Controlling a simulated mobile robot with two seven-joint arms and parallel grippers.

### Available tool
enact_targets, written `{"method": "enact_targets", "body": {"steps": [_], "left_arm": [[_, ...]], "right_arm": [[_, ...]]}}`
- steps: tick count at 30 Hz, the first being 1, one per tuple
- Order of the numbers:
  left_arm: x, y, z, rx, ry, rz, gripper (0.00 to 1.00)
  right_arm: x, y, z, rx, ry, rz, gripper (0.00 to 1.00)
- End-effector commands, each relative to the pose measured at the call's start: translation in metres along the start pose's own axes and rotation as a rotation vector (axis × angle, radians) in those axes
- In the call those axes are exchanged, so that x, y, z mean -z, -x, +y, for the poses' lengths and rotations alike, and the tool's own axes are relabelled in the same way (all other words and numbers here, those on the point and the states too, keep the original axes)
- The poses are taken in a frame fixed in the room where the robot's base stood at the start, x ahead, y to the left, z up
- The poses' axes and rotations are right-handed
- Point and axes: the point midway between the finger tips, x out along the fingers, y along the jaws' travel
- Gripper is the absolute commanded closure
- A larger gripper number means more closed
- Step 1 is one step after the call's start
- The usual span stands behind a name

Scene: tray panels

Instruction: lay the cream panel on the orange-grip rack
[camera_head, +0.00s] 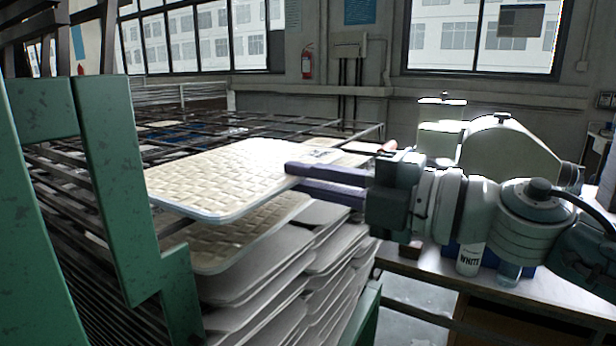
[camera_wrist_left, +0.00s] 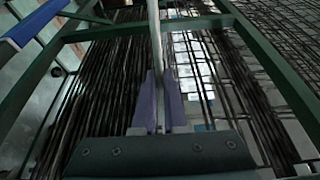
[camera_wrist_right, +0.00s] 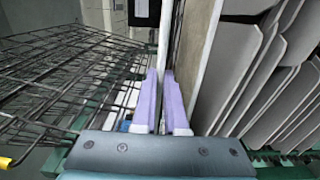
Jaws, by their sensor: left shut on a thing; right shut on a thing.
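The cream panel (camera_head: 222,178) has a quilted top and lies nearly flat above a stack of similar panels in the head view. My right gripper (camera_head: 290,176) is shut on its right edge. In the right wrist view the panel (camera_wrist_right: 164,35) is a thin upright strip between the purple fingers (camera_wrist_right: 163,80). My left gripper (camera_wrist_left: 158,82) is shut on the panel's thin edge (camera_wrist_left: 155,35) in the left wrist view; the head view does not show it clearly. A wire rack (camera_wrist_right: 70,75) with a yellow-orange tip (camera_wrist_right: 6,162) stands left in the right wrist view.
Stacked panels (camera_head: 250,275) lie just below the held one. A green frame post (camera_head: 125,190) stands close at the left. Dark wire racks (camera_head: 225,125) spread behind. A blue grip (camera_wrist_left: 38,22) shows in the left wrist view. A cluttered bench (camera_head: 430,262) is at the right.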

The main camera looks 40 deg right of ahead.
Motion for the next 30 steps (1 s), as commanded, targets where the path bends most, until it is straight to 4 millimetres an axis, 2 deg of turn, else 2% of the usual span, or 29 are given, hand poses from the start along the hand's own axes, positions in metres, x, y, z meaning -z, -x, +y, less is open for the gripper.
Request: {"method": "enact_targets", "body": {"steps": [7,8,9,17,30], "left_arm": [[0.0,-0.0001,-0.0006,0.001,0.0,0.0,1.0],[0.0,-0.0001,-0.0006,0.001,0.0,0.0,1.0],[0.0,-0.0001,-0.0006,0.001,0.0,0.0,1.0],[0.0,-0.0001,-0.0006,0.001,0.0,0.0,1.0],[0.0,-0.0001,-0.0006,0.001,0.0,0.0,1.0]], "right_arm": [[0.0,-0.0001,0.0005,0.0,0.0,0.0,1.0],[0.0,-0.0001,0.0005,0.0,0.0,0.0,0.88],[0.0,-0.0001,0.0005,-0.001,0.0,0.0,0.84],[0.0,0.0,0.0004,0.0,0.0,0.0,0.55],[0.0001,0.0,-0.0001,0.001,0.0,0.0,0.55]]}}
